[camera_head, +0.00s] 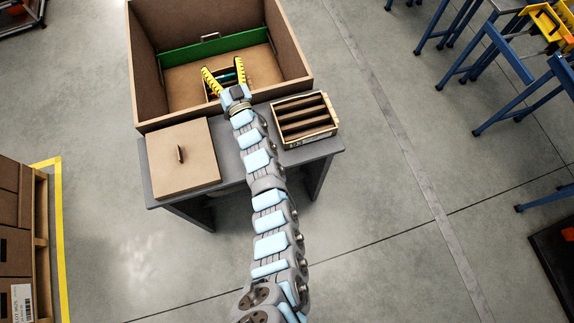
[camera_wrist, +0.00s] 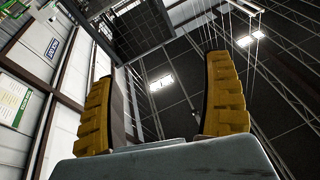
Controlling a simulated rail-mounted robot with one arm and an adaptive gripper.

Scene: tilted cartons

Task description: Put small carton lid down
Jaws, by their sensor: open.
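My gripper (camera_head: 223,66) is open and empty, its two yellow fingers spread in front of the large brown open carton's inside. In the wrist view the same open fingers (camera_wrist: 165,95) have only the hall's ceiling and wall between and around them. A square brown panel with a small dark upright handle, seemingly the small carton lid (camera_head: 200,165), lies on the left of the grey table, apart from my gripper. An open small carton (camera_head: 335,122) with dark dividers stands on the table's right. Something dark and box-like between my fingers is partly hidden; I cannot tell what it is.
The large carton (camera_head: 139,70) stands behind the table, with a green strip (camera_head: 190,53) and a handle inside. The grey table (camera_head: 228,160) is partly covered by my arm. Brown boxes (camera_head: 10,210) stand at left, blue-legged benches (camera_head: 490,60) at right. Floor between is clear.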

